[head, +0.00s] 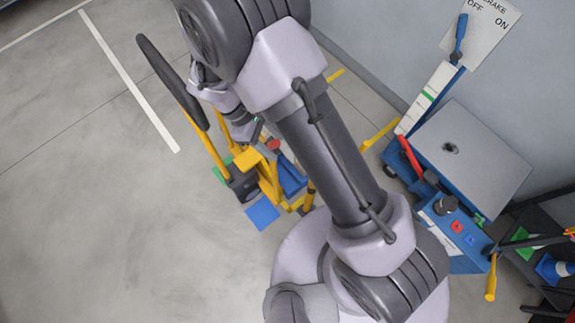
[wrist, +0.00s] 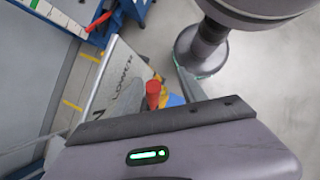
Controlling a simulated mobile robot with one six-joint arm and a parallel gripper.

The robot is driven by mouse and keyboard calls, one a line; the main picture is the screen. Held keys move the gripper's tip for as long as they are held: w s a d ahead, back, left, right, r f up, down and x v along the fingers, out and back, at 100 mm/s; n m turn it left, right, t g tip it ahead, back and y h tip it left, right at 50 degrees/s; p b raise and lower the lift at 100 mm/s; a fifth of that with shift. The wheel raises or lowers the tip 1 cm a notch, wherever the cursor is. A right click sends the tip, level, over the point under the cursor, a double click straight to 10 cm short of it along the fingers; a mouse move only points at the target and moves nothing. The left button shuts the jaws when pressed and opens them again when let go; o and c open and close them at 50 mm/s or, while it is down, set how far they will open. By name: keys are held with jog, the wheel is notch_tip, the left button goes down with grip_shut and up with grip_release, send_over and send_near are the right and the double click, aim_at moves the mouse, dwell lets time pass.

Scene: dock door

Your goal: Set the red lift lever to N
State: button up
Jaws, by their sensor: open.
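The red lift lever (wrist: 152,94) shows its red grip in the wrist view, just beyond my gripper's dark front edge. Beside it is a pale plate (wrist: 118,78) with the word LOWER; the rest of its lettering is hard to read. In the head view, the red knob (head: 273,144) shows on a yellow and blue machine, partly behind my arm. My gripper (head: 256,131) is open, close to the knob and left of it in the head view. I cannot tell whether they touch. The lever's lower part is hidden.
Another red lever (head: 411,158) stands by a blue cabinet with a grey top (head: 480,150) at the right. A blue-handled brake lever (head: 461,35) is on the wall panel. A black bar (head: 172,80) rises beside my gripper. Open floor (head: 70,200) lies left.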

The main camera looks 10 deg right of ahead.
jog(key=s+d, duration=0.3)
jog(key=s, duration=0.6)
jog(key=shift+r, duration=0.45)
jog(key=shift+d, duration=0.1)
